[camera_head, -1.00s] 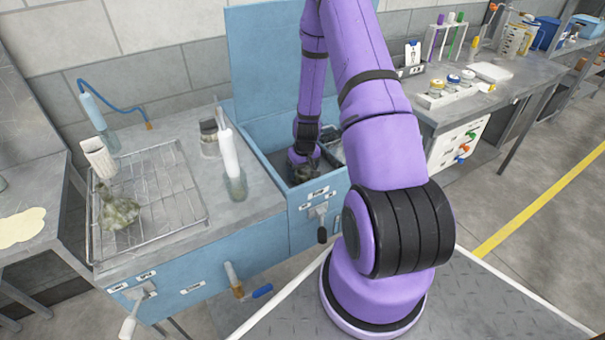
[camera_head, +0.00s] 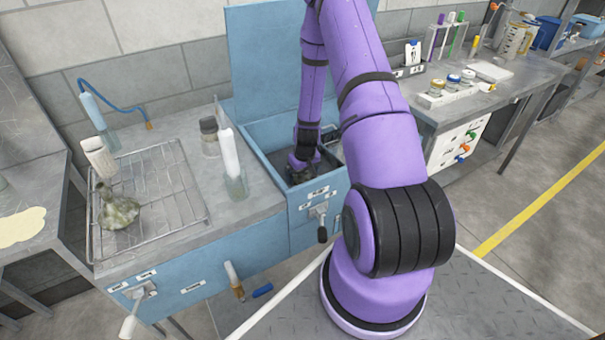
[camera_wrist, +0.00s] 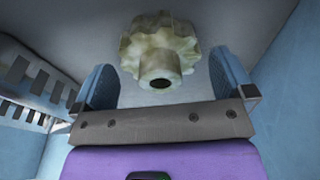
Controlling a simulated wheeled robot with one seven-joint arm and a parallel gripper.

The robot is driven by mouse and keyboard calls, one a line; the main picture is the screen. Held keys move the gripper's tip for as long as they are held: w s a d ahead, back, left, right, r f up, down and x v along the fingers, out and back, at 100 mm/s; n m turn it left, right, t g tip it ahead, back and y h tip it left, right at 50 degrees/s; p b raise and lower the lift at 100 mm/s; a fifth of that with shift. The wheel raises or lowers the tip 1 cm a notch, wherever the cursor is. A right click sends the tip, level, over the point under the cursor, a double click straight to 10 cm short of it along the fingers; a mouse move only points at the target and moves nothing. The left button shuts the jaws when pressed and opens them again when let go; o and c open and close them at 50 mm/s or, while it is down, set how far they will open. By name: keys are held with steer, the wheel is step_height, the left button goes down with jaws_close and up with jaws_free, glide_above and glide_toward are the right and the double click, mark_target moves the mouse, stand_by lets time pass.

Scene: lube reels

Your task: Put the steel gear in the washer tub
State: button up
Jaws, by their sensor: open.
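The washer tub (camera_head: 265,161) is a blue open box with a raised lid, set in the bench in the head view. My gripper (camera_wrist: 163,80) is down inside the tub; the head view shows my wrist there, with the fingertips hard to make out. In the wrist view, its two blue fingers stand apart. A toothed gear (camera_wrist: 160,45) with a round bored hub, stained yellowish and grey, lies beyond and between the fingers against the tub's grey floor. Gaps show on both sides of it.
A wire rack (camera_head: 185,205) on the bench holds a greenish, dirty lumpy part (camera_head: 118,210). A white bottle (camera_head: 229,155) and a dark-capped jar (camera_head: 209,137) stand left of the tub. Slotted metal (camera_wrist: 38,85) shows at the wrist view's left. Tub walls surround my gripper.

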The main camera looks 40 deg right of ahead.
step_height(320, 180, up, 12)
steer(key=s, duration=0.2)
step_height(320, 180, up, 13)
steer(key=n, duration=0.1)
glide_above(305, 175)
steer(key=w+a, duration=0.1)
steer(key=a, duration=0.5)
steer(key=s+a+r+t, duration=0.25)
steer(key=a+r, duration=0.45)
steer(key=r, duration=0.4)
steer(key=s+a+r+n, duration=0.1)
steer(key=s+a+r, duration=0.4)
steer(key=s+r, duration=0.2)
steer(key=s+a+r+n, duration=0.1)
steer(key=s+a+r, duration=0.5)
steer(key=s, duration=0.6)
step_height(305, 175, up, 2)
steer(key=shift+s+r+t, duration=0.1)
steer(key=shift+s+t, duration=0.2)
steer(key=shift+t, duration=0.15)
